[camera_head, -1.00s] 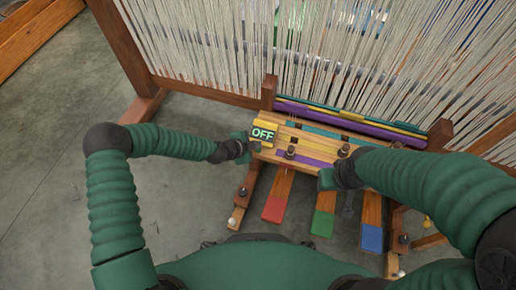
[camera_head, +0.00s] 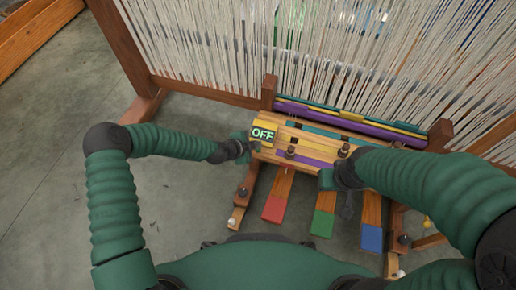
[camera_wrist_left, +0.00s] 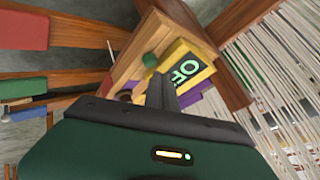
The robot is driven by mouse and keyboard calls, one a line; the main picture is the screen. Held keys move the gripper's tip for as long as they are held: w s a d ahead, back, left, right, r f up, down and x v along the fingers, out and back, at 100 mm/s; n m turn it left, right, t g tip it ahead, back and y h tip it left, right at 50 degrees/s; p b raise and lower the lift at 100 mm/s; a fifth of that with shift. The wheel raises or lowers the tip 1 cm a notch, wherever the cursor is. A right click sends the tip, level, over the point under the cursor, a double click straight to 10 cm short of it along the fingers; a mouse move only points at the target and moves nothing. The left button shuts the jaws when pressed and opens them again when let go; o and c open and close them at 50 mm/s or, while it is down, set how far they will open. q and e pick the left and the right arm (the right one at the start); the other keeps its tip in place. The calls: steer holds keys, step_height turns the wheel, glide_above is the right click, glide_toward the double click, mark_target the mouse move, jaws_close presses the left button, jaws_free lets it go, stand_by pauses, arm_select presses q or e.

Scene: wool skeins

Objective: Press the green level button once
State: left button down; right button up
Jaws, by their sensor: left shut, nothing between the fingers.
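A small green round button (camera_wrist_left: 150,60) sticks up from the wooden panel beside the display, in the left wrist view. In the head view I cannot pick it out clearly near my left gripper. The display (camera_head: 263,134) has a yellow frame and reads OFF; it also shows in the left wrist view (camera_wrist_left: 188,69). My left gripper (camera_head: 246,146) is shut and empty at the panel's left end, just below the display. Its dark fingers (camera_wrist_left: 162,90) are close to the button; I cannot tell whether they touch it. My right gripper (camera_head: 338,182) is at the panel's front right, its fingers unclear.
The striped wooden panel (camera_head: 318,148) carries dark pegs. Red (camera_head: 274,208), green (camera_head: 322,223) and blue (camera_head: 372,238) pedals lie below it. The loom's pale threads (camera_head: 200,45) rise behind. The floor at left is open.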

arm_select(q)
steer(key=shift+f+b, duration=0.3)
steer(key=shift+f, duration=0.05)
steer(key=shift+f+b, duration=0.4)
steer(key=shift+f, duration=0.1)
stand_by(0.6)
steer(key=shift+r, duration=0.15)
steer(key=shift+r+p, duration=0.75)
step_height(320, 180, up, 5)
steer(key=p, duration=0.4)
